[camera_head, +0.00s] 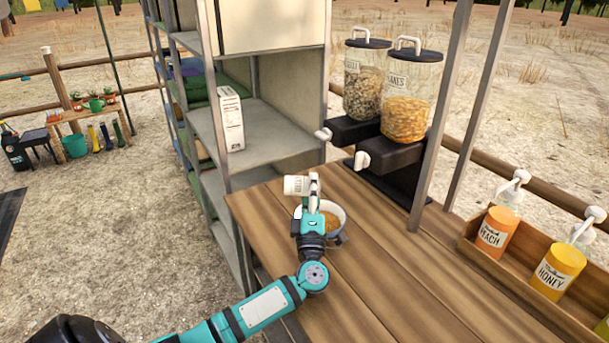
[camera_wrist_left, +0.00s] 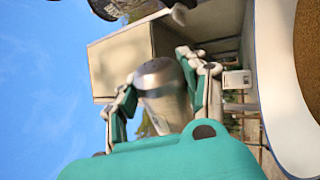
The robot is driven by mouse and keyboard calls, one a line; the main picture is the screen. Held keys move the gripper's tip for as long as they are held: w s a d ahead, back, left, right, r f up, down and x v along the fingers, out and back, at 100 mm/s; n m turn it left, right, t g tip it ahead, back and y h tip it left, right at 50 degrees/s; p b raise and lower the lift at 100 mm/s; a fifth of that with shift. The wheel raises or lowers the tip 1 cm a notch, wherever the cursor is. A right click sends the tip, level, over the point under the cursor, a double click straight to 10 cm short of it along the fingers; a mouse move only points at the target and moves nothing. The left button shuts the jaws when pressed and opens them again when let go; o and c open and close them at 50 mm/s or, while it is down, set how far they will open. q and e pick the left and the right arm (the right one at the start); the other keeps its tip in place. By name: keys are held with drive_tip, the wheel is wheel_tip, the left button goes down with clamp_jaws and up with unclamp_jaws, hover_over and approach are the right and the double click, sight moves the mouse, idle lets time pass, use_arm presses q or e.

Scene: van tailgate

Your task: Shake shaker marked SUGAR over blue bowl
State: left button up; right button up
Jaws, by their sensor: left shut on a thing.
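My left gripper (camera_head: 313,188) is shut on a white shaker (camera_head: 296,185), just above the bowl at the table's left end. The shaker lies on its side in the head view, its end pointing left; its label is too small to read. In the left wrist view the shaker (camera_wrist_left: 163,90) shows a metallic surface between the fingers. The bowl (camera_head: 342,217) has a pale inside, a bluish-grey outside and orange-brown contents, and is partly hidden by my gripper. Its pale rim (camera_wrist_left: 280,110) and brown contents fill the right edge of the left wrist view. My right gripper is out of view.
Two cereal dispensers (camera_head: 408,100) stand behind the bowl on a black stand. A wooden tray (camera_head: 520,290) with several pump bottles is at the right. A shelf unit (camera_head: 250,130) stands at the left, holding a white box (camera_head: 231,118). The table (camera_head: 410,270) is clear in front.

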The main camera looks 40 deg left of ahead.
use_arm(q)
drive_tip(key=m+h+p, duration=0.1)
drive_tip(key=m+p, duration=0.1)
drive_tip(key=m+t+h+p, duration=0.1)
drive_tip(key=m+h+p, duration=0.1)
drive_tip(key=m, duration=0.1)
drive_tip(key=shift+r, duration=0.2)
drive_tip(key=m+p, duration=0.1)
drive_tip(key=m+h+p, duration=0.1)
drive_tip(key=shift+f+m+t, duration=0.25)
drive_tip(key=shift+m+t, duration=0.05)
drive_tip(key=shift+t, duration=0.1)
drive_tip(key=shift+d+f+h, duration=0.1)
drive_tip(key=shift+f+h, duration=0.05)
drive_tip(key=shift+h, duration=0.15)
wheel_tip(320, 180, up, 5)
drive_tip(key=p, duration=0.5)
drive_tip(key=shift+r, duration=0.2)
drive_tip(key=shift+f, duration=0.2)
